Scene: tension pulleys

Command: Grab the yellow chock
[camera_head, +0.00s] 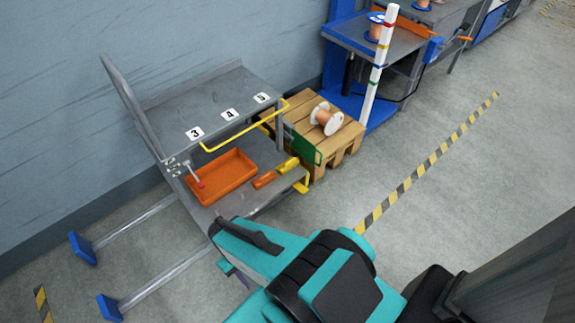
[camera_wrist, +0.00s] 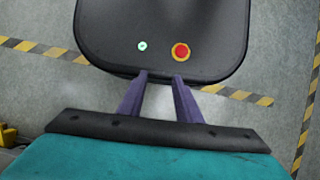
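Two yellow pieces show near the right end of the lower shelf in the head view: a short yellow block (camera_head: 287,165) on the shelf and a small yellow piece (camera_head: 302,185) at its front right corner. I cannot tell which is the chock. A cut-off yellow thing (camera_wrist: 8,134) shows at the left edge of the wrist view. My gripper (camera_wrist: 160,77) has its two purple fingers apart with nothing between them. In the head view my gripper (camera_head: 234,272) is low, in front of the shelf and apart from the yellow pieces.
The grey metal bench (camera_head: 215,103) has an orange tray (camera_head: 222,176) and an orange piece (camera_head: 264,180) on its lower shelf. A yellow rail (camera_head: 245,132) runs along the upper shelf. A wooden pallet stack (camera_head: 335,135) with a spool (camera_head: 327,119) stands right.

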